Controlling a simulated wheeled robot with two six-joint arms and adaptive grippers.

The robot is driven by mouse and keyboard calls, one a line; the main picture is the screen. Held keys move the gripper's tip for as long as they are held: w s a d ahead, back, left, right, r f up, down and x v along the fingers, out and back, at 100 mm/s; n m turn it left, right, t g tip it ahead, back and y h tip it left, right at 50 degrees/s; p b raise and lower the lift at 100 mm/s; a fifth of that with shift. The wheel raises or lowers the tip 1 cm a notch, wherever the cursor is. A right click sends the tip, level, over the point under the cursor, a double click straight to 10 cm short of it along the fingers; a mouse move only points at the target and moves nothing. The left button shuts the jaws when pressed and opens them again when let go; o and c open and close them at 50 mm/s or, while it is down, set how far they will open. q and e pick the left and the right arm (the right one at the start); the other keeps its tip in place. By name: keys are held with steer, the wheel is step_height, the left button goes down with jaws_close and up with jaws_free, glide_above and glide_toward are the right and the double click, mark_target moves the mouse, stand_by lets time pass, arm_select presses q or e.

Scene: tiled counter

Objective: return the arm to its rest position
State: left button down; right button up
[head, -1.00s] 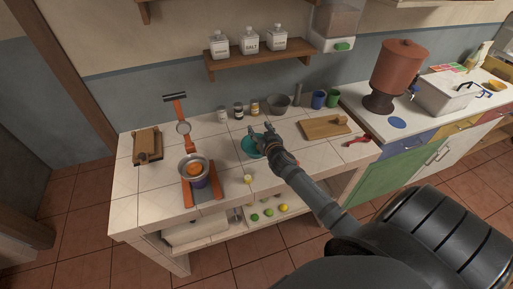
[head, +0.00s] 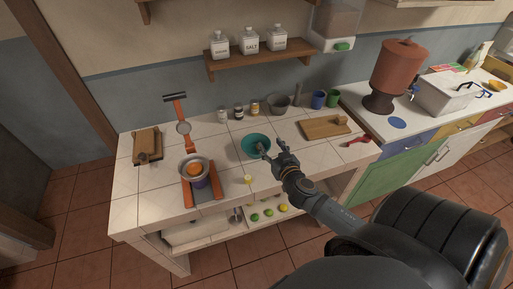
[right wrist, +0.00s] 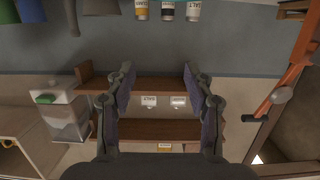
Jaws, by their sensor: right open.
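My right gripper (head: 272,148) is over the tiled counter (head: 226,208) in the head view, just right of a teal bowl (head: 253,143). Its fingers are apart and nothing is between them. One finger overlaps the bowl's right side in the picture; I cannot tell whether they touch. In the right wrist view the open gripper (right wrist: 165,90) has empty jaws, with the wall and shelf behind them. That view appears upside down. My left gripper is not in view.
A pot (head: 194,167) stands on an orange-railed stand at the left. A cutting board (head: 322,128) lies at the right, near red-handled pliers (head: 357,141). Jars, a grey mortar (head: 279,104) and cups line the back. A wall shelf (head: 262,58) holds white canisters.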

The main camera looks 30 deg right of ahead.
stand_by(0.3)
steer(key=s+a+f+n+g+y, duration=0.25)
steer(key=s+a+g, duration=0.3)
steer(key=s, duration=0.35)
steer(key=s+a+f+n+g+y, duration=0.1)
steer(key=s+a+f+g, duration=0.4)
steer(key=s, duration=0.3)
step_height(320, 180, down, 25)
steer(key=s+d+g, duration=0.2)
steer(key=d+g, duration=0.1)
steer(key=s+d+f+b, duration=0.1)
steer(key=s+f, duration=1.7)
steer(key=s, duration=0.1)
steer(key=shift+f+g, duration=0.3)
steer(key=shift+g, duration=0.05)
